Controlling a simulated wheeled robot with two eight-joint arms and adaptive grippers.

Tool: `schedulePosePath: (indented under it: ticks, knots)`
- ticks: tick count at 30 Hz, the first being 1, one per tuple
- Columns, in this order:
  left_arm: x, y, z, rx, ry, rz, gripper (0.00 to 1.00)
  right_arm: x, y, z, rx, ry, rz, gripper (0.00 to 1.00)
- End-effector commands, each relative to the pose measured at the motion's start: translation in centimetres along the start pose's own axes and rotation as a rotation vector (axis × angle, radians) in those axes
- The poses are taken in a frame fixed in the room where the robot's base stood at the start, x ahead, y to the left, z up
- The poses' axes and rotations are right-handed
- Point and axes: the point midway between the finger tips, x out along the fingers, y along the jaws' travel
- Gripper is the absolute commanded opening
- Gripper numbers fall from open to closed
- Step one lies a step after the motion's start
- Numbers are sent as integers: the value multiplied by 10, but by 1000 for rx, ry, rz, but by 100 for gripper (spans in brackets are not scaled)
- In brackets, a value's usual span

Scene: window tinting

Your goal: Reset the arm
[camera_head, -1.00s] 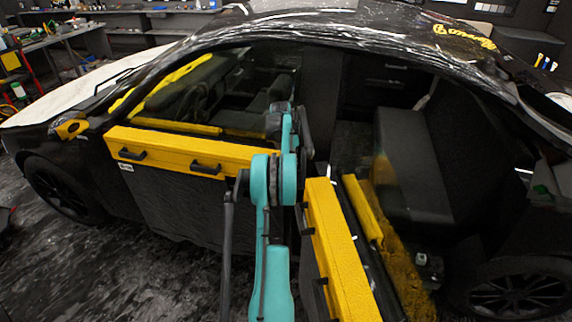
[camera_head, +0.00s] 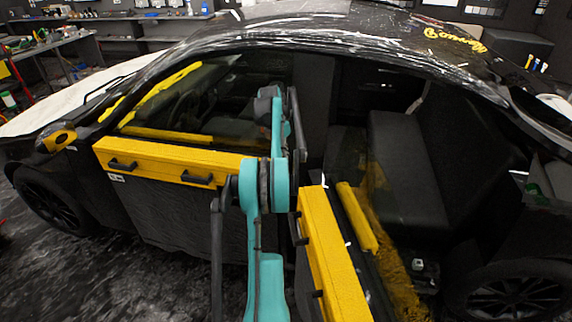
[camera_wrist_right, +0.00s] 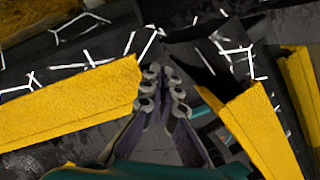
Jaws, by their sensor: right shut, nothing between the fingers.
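My teal right arm (camera_head: 262,190) rises from the bottom centre in the camera_head view. It stands in front of the black car, at the gap between the front door and the open rear door. I cannot make out its gripper in that view. In the right wrist view my right gripper (camera_wrist_right: 163,88) shows grey fingertips close together, shut and empty. Yellow door-edge strips lie on both sides of it, a wide one (camera_wrist_right: 70,105) at left and another (camera_wrist_right: 262,130) at right. My left gripper is in neither view.
The front door's yellow top strip (camera_head: 150,160) is left of the arm. The rear door's yellow strip (camera_head: 330,250) is close on its right. The rear seat (camera_head: 405,170) is inside the car. A yellow mirror (camera_head: 56,140) juts out at left. Dark floor (camera_head: 110,270) is open at lower left.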

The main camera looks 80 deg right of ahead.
Motion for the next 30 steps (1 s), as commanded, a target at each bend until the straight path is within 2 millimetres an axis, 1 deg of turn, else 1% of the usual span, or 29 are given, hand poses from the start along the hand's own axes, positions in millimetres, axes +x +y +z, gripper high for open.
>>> schedulePosePath:
  ticks: [1, 3, 6, 10, 17, 20, 23, 26, 27, 29, 30]
  knots:
    - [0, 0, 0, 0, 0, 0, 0, -10, 0, -3, -2, 5, -2, 0]
    - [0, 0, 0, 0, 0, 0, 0, -21, 0, -5, -2, 10, -6, 0]
    - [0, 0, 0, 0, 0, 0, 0, -32, -1, -7, -3, 14, -9, 0]
    - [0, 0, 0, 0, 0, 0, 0, -38, -1, -9, -3, 17, -10, 0]
    - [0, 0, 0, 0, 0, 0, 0, -40, -1, -10, -3, 18, -10, 0]
    - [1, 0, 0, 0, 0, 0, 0, -46, 7, -22, 7, 15, 0, 0]
    - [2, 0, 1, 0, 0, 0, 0, -64, 27, -55, 39, 7, 29, 0]
    - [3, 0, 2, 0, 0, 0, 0, -89, 50, -108, 97, 1, 76, 0]
    - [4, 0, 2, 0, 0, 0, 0, -100, 58, -132, 125, 1, 98, 0]
    - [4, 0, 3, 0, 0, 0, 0, -115, 68, -170, 168, 4, 132, 0]
    - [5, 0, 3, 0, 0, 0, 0, -125, 72, -196, 197, 10, 154, 0]
